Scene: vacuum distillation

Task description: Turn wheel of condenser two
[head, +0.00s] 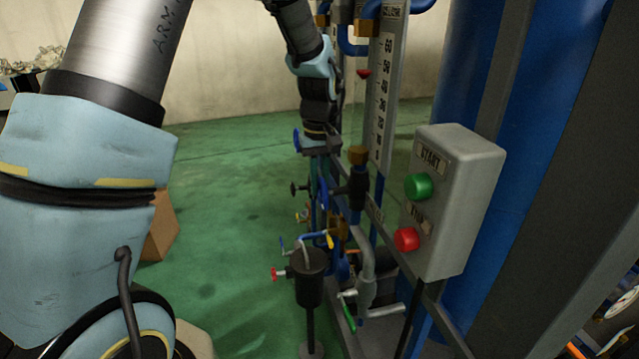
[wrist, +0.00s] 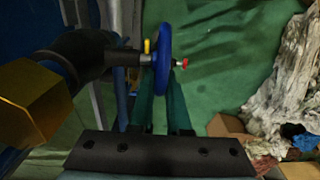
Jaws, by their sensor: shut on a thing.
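A blue hand wheel (wrist: 163,55) shows nearly edge-on in the wrist view, on a dark valve stem coming from the left. The two teal fingers of my gripper (wrist: 161,98) are at its near rim, one on each side, shut on it. In the head view my gripper (head: 318,180) points down beside the pipe rack, and the wheel (head: 324,188) shows as a thin blue strip there. The fingertips are small and partly hidden in the head view. I see no label telling which condenser the wheel belongs to.
A grey box (head: 455,200) with green and red buttons stands at the right. A black pot (head: 309,278) with a red knob is below my gripper. A brass fitting (wrist: 32,105) is close at left in the wrist view. Green floor is open left of the rack.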

